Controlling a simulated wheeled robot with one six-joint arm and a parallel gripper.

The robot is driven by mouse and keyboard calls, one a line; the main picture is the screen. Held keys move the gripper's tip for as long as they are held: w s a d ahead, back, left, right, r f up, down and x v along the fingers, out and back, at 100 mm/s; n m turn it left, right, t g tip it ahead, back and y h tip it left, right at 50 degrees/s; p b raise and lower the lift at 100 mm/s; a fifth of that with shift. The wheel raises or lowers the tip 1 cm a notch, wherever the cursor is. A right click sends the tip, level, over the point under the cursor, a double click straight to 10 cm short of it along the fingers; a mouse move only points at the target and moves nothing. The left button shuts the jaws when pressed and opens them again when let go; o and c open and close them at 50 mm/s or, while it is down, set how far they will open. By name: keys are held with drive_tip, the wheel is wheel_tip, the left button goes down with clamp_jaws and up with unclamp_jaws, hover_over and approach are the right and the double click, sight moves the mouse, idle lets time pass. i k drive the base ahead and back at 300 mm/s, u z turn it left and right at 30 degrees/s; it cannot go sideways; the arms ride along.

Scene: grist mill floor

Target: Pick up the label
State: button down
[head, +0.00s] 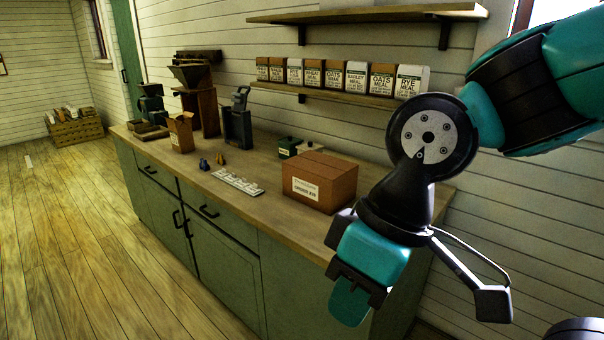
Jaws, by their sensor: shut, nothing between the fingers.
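A small pale strip (28,161), possibly a loose label, lies flat on the floor planks at the far left. I cannot tell which of these is the task's label. The carton (320,182) also bears a white label (305,189) on its front. My gripper (350,302) is shut and empty, hanging in front of the counter's near end, to the right of the strip and apart from everything. Its fingertips point down.
The green-fronted counter (220,262) runs along the wall. It bears a mill, a paper bag (181,132), a dark scale-like device (238,122) and small weights. A shelf (340,95) holds several meal bags. A crate (75,130) stands far left. The left floor is mostly clear.

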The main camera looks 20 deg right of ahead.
sight(221, 174)
drive_tip(key=u, duration=0.55)
drive_tip(key=i, duration=1)
drive_tip(key=u, duration=0.75)
drive_tip(key=i, duration=1.5)
drive_tip(key=z, duration=0.7)
drive_tip(key=i, duration=1.1)
drive_tip(key=z, duration=0.6)
